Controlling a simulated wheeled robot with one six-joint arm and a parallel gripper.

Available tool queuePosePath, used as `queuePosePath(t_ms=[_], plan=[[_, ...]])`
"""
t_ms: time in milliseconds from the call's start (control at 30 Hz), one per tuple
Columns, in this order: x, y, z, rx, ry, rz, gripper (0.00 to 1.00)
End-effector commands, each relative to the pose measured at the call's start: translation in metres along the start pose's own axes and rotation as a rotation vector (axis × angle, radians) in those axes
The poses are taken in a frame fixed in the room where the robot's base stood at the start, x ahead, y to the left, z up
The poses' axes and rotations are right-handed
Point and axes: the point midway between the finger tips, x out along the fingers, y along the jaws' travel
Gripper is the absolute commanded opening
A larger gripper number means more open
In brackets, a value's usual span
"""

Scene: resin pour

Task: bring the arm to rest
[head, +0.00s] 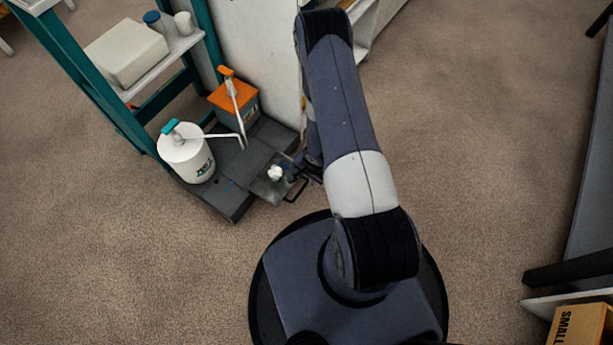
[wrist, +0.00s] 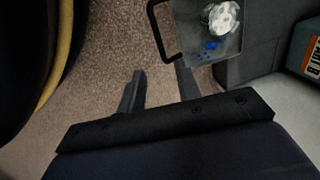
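My gripper (wrist: 158,76) is open in the wrist view. Its two fingers stand apart with only carpet showing between them. In the head view the gripper (head: 312,173) is partly hidden by my arm. I see no finger closed on the handle. A white lumpy object (wrist: 220,18) and a small blue patch (wrist: 211,45) are on the tray. In the head view the tray (head: 262,190) is at the front edge of a dark platform (head: 225,203).
A white tub with a teal pump (head: 189,160) and an orange container with a pump (head: 234,100) stand on the platform. A teal-framed shelf (head: 90,88) holds a pale block (head: 126,52). A cardboard box (head: 580,325) is at lower right.

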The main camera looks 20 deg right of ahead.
Motion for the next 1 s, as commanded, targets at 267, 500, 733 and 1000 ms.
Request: queuePosePath(t_ms=[267,500,733,1000], plan=[[0.002,0.0,0.0,0.0,0.0,0.0,0.32],[0.029,0.001,0.0,0.0,-0.001,0.001,0.32],[0.073,0.001,0.001,-0.001,-0.001,0.001,0.32],[0.109,0.001,0.0,-0.001,-0.001,0.001,0.32]])
